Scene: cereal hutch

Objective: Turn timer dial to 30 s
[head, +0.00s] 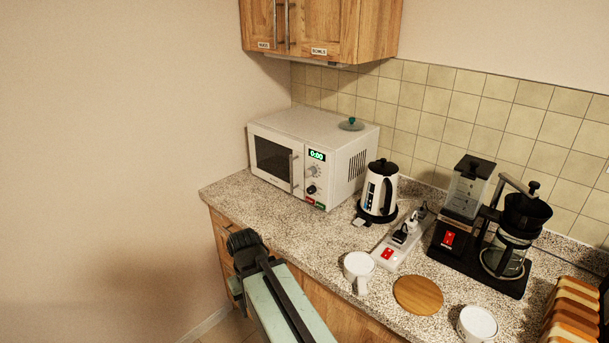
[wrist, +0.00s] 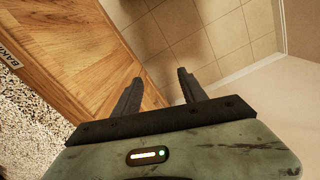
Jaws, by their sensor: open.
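The white microwave (head: 300,133) stands at the back left of the counter with its door shut. Its green display (head: 317,155) reads 0:00. Below the display is a pale dial (head: 314,170) with marks around it, and below that a dark knob (head: 311,189). The labels are too small to read, so I cannot tell which is the timer dial. My gripper (wrist: 157,76) is open and empty in the wrist view, in front of the wooden cabinet face and above the floor. It is apart from the microwave; its fingers are not clear in the head view.
A kettle (head: 378,192) stands right of the microwave. The counter (head: 262,208) before the microwave is clear. A wall cabinet (head: 330,28) hangs above.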

